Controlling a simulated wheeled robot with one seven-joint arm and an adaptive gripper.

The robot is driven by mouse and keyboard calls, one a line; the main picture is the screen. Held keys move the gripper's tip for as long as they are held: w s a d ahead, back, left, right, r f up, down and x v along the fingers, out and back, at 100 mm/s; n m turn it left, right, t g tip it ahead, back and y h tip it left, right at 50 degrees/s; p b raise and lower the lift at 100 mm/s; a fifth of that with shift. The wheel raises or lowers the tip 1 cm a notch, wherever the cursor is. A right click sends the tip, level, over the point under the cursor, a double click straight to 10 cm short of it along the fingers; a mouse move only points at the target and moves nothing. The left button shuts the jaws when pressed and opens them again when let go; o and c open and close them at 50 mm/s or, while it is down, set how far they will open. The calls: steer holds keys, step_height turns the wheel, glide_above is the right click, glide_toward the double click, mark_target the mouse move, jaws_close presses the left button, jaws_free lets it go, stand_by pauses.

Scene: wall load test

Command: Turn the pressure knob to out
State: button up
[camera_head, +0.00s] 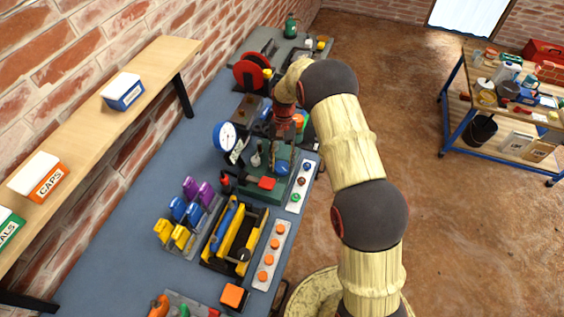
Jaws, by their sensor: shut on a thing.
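A green test rig (256,189) stands on the blue-grey bench, with a red-handled lever (267,183) at its front and a blue round part (282,168) on its right side. A white-faced gauge with a blue rim (225,136) stands to its left. My gripper (284,137) points down at the back of the rig and is small in this view. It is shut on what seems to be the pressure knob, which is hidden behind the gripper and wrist. The knob's setting cannot be read from here.
A panel with coloured buttons (301,186) lies right of the rig. A red reel (251,74) stands behind. A wooden shelf (107,111) overhangs the left.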

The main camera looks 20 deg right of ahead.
steer(key=n+h+p, duration=0.1)
steer(key=n+h, duration=0.1)
steer(key=n, duration=0.4)
steer(key=shift+a, duration=0.15)
steer(key=shift+h, duration=0.3)
steer(key=o, duration=1.1)
steer(key=shift+o, duration=0.4)
steer(key=shift+w, duration=0.1)
steer(key=v, duration=1.2)
steer(key=shift+w+f, duration=0.1)
steer(key=shift+w, duration=0.05)
